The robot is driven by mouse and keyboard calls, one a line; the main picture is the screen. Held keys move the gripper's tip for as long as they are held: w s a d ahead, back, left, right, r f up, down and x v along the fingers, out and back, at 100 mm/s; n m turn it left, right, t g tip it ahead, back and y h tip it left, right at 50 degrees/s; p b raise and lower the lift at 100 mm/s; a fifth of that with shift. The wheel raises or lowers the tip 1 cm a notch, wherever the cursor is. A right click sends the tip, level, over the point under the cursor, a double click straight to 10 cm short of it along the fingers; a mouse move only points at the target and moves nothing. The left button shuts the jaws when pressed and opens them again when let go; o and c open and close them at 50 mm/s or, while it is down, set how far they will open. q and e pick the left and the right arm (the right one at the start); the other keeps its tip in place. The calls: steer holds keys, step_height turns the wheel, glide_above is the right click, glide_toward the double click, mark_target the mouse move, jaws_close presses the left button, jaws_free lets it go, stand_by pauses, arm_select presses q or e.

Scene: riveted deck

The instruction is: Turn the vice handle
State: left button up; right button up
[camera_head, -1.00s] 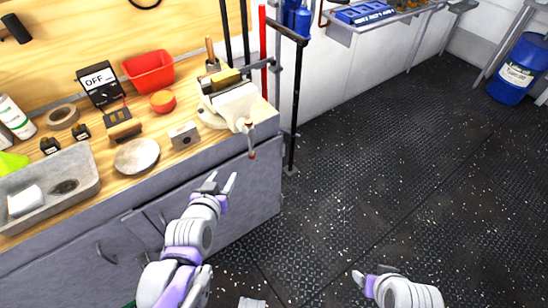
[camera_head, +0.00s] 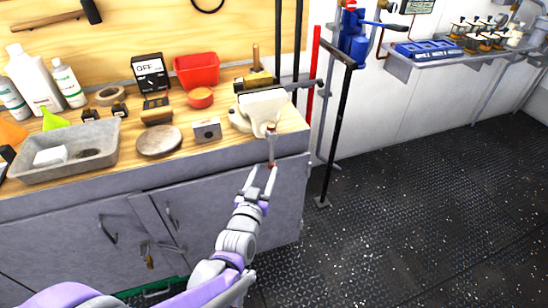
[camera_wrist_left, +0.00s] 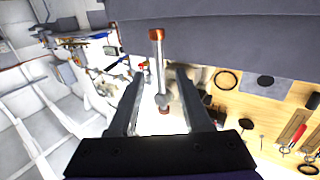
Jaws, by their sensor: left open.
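The white vice (camera_head: 262,105) stands at the right front corner of the workbench. Its handle (camera_head: 271,148) is a thin metal bar with reddish-brown ends, hanging in front of the bench edge. My left gripper (camera_head: 264,173) is open just below the vice, with its fingertips close to the handle's lower end. In the left wrist view the handle (camera_wrist_left: 160,65) runs between the two open fingers of the left gripper (camera_wrist_left: 160,80), with a gap on both sides. Contact with the handle is not visible. My right gripper is out of view.
On the bench (camera_head: 110,177) are a grey sink tray (camera_head: 100,140), a round disc (camera_head: 158,141), a small metal block (camera_head: 207,129) and a red bin (camera_head: 197,70). A black pole (camera_head: 338,130) stands right of the bench. The dark floor (camera_head: 430,210) is open at right.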

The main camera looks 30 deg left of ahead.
mark_target(271, 157)
arm_select(q)
steer(key=x, duration=0.7)
steer(key=shift+w+b, duration=0.3)
steer(key=shift+w, duration=0.05)
steer(key=shift+f, duration=0.1)
jaws_close()
stand_by(0.9)
